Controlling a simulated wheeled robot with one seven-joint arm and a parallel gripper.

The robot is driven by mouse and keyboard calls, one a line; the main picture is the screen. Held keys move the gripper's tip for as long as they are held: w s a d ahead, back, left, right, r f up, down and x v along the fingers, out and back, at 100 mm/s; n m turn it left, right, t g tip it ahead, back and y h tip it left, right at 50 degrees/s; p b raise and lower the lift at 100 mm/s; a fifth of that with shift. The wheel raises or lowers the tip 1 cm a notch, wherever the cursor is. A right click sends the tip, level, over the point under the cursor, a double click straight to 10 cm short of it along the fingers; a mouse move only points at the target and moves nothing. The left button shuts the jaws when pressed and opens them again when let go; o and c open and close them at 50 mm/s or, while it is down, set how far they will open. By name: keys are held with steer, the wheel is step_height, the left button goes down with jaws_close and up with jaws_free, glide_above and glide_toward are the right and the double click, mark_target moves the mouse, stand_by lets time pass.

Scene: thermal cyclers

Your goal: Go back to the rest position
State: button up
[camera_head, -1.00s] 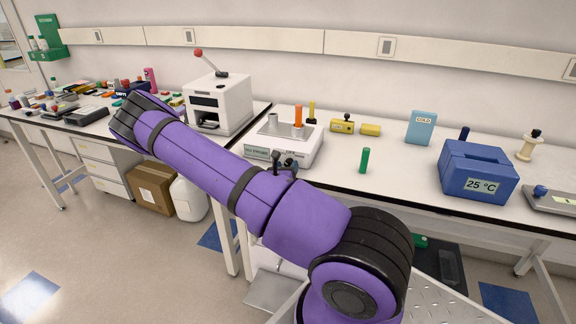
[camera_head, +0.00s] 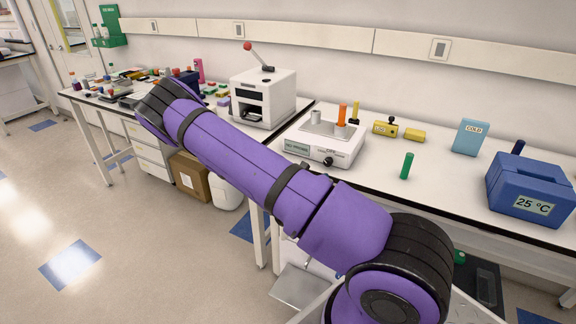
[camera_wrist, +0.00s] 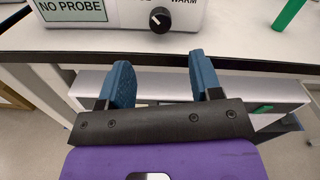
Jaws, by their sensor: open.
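My gripper (camera_wrist: 161,75) is open and empty in the wrist view, with its two blue fingers apart. The fingers point toward the front edge of the bench, below the white device with the "NO PROBE" display (camera_wrist: 75,11). They appear clear of the device, with nothing between them. In the head view my purple arm reaches across the picture, and my gripper is hidden behind it. The same white device (camera_head: 335,152) stands on the bench beyond the arm, with an orange-capped piece and a metal cup on top.
A green tube (camera_head: 407,166) stands on the bench (camera_head: 450,190), and shows in the wrist view (camera_wrist: 288,14). A blue "25 °C" box (camera_head: 528,188), a "COLD" box (camera_head: 470,137) and a white lever machine (camera_head: 263,97) stand nearby. A cardboard box (camera_head: 190,178) is under the left bench. Floor at left is clear.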

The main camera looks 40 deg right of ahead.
steer(key=s+a+r+m+g+y, duration=0.2)
steer(key=s+r+m+g, duration=0.1)
steer(key=r+m, duration=0.3)
steer(key=s+a+r+m+g+y, duration=0.1)
steer(key=s+a+r+m+g, duration=0.1)
steer(key=r+m+g, duration=0.3)
steer(key=s+a+r+m+g+y, duration=0.2)
steer(key=s+a+r+m, duration=0.1)
steer(key=r+m, duration=0.4)
steer(key=s+a+r+m+t+y, duration=0.3)
steer(key=s+a+r+t+y, duration=0.1)
steer(key=s+a+r, duration=0.3)
steer(key=s+a+r+m+t+y, duration=0.4)
steer(key=s+a+r+y, duration=0.2)
steer(key=a+r, duration=0.5)
step_height(320, 180, up, 2)
steer(key=shift+s+a+r+y, duration=0.25)
steer(key=shift+s+a+y, duration=0.15)
steer(key=shift+y, duration=0.4)
